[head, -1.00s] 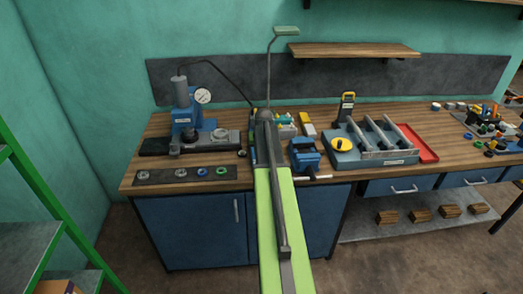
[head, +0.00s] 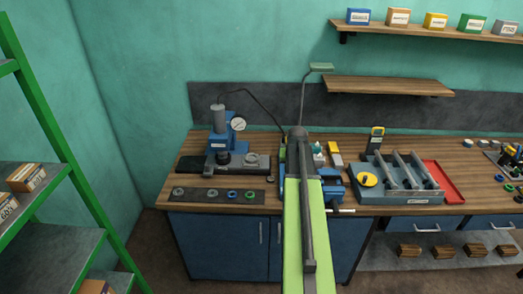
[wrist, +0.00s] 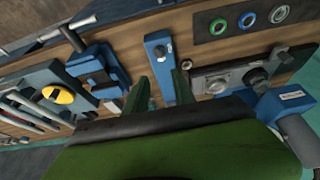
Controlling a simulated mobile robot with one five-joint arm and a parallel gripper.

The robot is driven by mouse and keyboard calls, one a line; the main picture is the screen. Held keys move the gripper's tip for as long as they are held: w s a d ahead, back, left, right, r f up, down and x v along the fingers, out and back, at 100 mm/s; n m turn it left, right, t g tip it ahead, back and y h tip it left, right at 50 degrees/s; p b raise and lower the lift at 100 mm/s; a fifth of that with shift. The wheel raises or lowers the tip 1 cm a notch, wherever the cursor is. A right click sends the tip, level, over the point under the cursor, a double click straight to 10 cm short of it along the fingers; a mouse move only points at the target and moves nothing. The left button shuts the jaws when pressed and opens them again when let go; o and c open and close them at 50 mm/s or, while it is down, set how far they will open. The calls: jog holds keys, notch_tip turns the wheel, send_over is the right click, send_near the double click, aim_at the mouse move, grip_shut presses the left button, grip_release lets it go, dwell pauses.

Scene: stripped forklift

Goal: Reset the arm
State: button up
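My arm (head: 305,225) reaches forward over the workbench in the head view, with a green section and a dark link. Its far end hides my gripper's fingers in that view. In the wrist view my gripper (wrist: 161,82) shows two dark green fingers standing apart. A blue block with a silver knob (wrist: 158,52) appears between and beyond them, on or over the bench. I see nothing clearly held.
A blue press with a gauge (head: 219,135) stands left of the arm. A blue vise (head: 328,187) is partly hidden behind the arm. A grey fixture with a yellow disc (head: 395,194) and a red tray (head: 448,187) lie right. A green-framed shelf (head: 75,195) stands at left.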

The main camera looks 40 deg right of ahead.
jog(key=w+a+f+n+y+b, duration=0.1)
jog(key=w+a+f+b, duration=0.25)
jog(key=a, duration=0.35)
jog(key=w+a+f+n+b, duration=0.2)
jog(key=w+a, duration=0.3)
jog(key=a, duration=0.1)
jog(key=w+a+f+n+y+b, duration=0.1)
jog(key=a+f+b, duration=0.2)
jog(key=a, duration=0.8)
jog(key=w+a+f+n+b, duration=0.1)
jog(key=a+f+n+b, duration=0.15)
jog(key=a, duration=0.85)
jog(key=s+a+f+n+g+y+b, duration=0.1)
jog(key=s+a+f+b, duration=0.1)
jog(key=a, duration=0.4)
jog(key=s+a+f+b, duration=0.1)
jog(key=s+a+f, duration=0.2)
jog(key=a, duration=0.3)
jog(key=s+a+g, duration=0.2)
jog(key=s, duration=0.5)
jog(key=shift+s+a+n, duration=0.2)
jog(key=shift+s+n, duration=0.1)
jog(key=shift+n, duration=0.05)
